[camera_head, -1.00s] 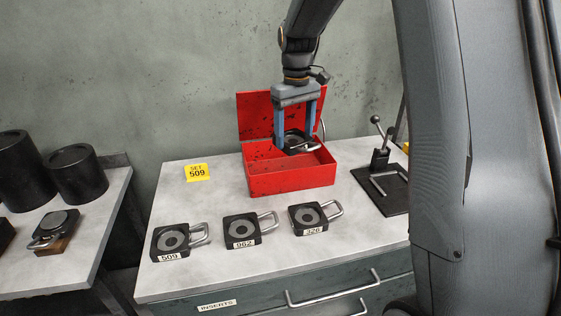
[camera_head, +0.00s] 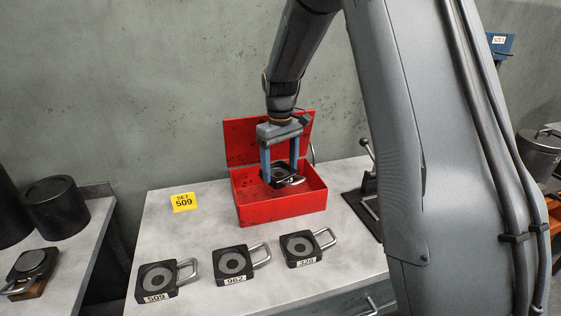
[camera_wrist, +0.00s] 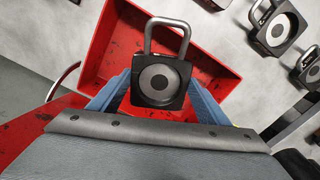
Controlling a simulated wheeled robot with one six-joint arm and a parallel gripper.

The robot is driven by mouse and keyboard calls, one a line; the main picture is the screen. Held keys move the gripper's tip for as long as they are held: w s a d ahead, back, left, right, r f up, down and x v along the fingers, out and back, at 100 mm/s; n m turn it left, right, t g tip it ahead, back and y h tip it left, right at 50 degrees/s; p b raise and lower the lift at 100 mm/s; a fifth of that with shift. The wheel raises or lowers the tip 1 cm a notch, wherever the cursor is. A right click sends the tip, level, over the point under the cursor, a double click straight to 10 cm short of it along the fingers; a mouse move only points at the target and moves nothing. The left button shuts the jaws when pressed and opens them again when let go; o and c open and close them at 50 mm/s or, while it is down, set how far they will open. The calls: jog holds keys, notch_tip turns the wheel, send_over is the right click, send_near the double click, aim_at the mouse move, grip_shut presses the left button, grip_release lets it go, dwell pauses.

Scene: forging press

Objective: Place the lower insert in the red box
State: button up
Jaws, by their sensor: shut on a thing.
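My gripper (camera_head: 280,170) points down with its blue fingers on either side of a dark square insert with a grey ring and a metal loop handle (camera_head: 279,182). It is shut on this insert. The insert also shows between the fingers in the wrist view (camera_wrist: 160,84), its handle toward the top of the picture. The open red box (camera_head: 284,211) stands on the grey bench, its lid raised at the back. The held insert is over or within the box opening; whether it touches the floor is not clear. No number is visible on it.
Three similar inserts lie in front of the box, labelled 509 (camera_head: 157,278), 962 (camera_head: 233,262) and a third (camera_head: 300,248). A yellow SET 509 card (camera_head: 184,202) lies left of the box. A lever device (camera_head: 368,190) stands right, partly hidden by my arm.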

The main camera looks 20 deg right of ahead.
aim_at(280, 175)
jog(key=shift+f+p, duration=0.4)
jog(key=shift+f, duration=1.1)
jog(key=shift+f, duration=0.15)
jog(key=o, duration=2.1)
notch_tip(280, 175, up, 12)
jog(key=b, duration=0.3)
jog(key=s+f+m, duration=0.1)
jog(key=s+f, duration=0.3)
jog(key=s, duration=0.4)
jog(key=s+a+f+m, duration=0.1)
jog(key=s+f, duration=0.3)
jog(key=s, duration=0.4)
jog(key=s+f+m+t, duration=0.1)
jog(key=s+f+m, duration=0.1)
jog(key=s+f, duration=0.3)
jog(key=shift+s+a+m, duration=0.15)
jog(key=shift+s+a, duration=0.05)
jog(key=shift+s, duration=0.85)
jog(key=shift+s+a+m, duration=0.15)
jog(key=shift+s+a, duration=0.05)
jog(key=shift+s, duration=0.85)
